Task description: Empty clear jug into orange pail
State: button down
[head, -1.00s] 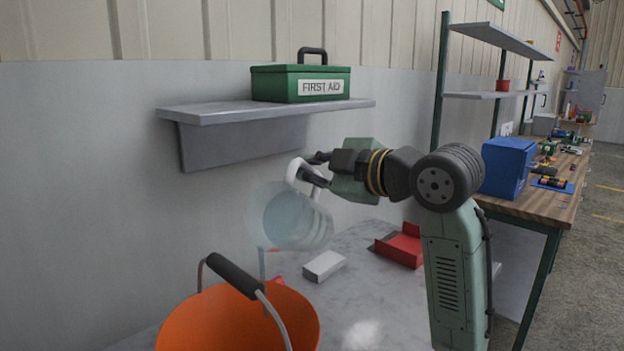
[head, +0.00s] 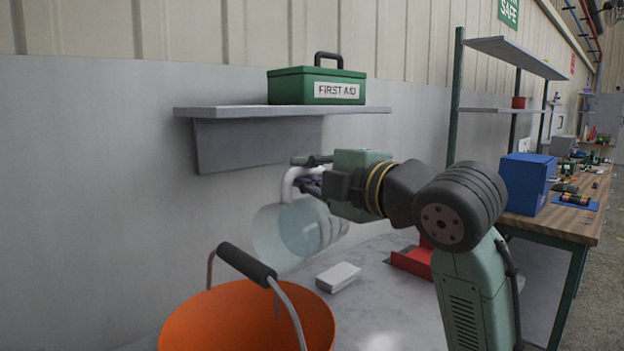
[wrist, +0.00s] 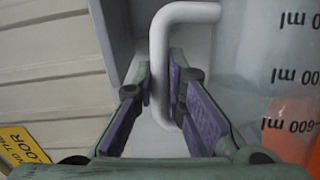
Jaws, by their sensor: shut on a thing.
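The clear jug (head: 278,238) is tilted on its side above the back of the orange pail (head: 245,318), with its mouth toward the left. A pale bluish area shows inside it; I cannot tell how much liquid that is. My gripper (head: 308,174) is shut on the jug's white handle, which also shows between the fingers in the wrist view (wrist: 158,75). The jug's wall with its ml marks (wrist: 262,75) fills the right of that view, with the orange of the pail (wrist: 292,125) behind it. The pail's dark grip (head: 246,263) stands raised over its opening. No stream shows now.
A grey wall shelf (head: 285,110) with a green first aid box (head: 318,86) is close above my gripper. A white block (head: 338,277) and a red tray (head: 412,262) lie on the grey table (head: 385,318). A workbench with a blue bin (head: 526,183) stands at right.

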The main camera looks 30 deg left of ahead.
aim_at(287, 171)
jog(key=shift+s+f+n+b, duration=0.1)
jog(key=shift+s+n+b, duration=0.3)
jog(key=shift+s+n, duration=0.15)
jog(key=shift+s+a+r+n+y+b, duration=0.1)
jog(key=shift+s+r+n+y+b, duration=0.15)
jog(key=shift+s+n, duration=0.4)
jog(key=shift+s+a+r+n+y+b, duration=0.1)
jog(key=shift+s+r+n+y+b, duration=0.2)
jog(key=shift+s, duration=0.55)
dwell(3.2)
jog(key=shift+s, duration=0.1)
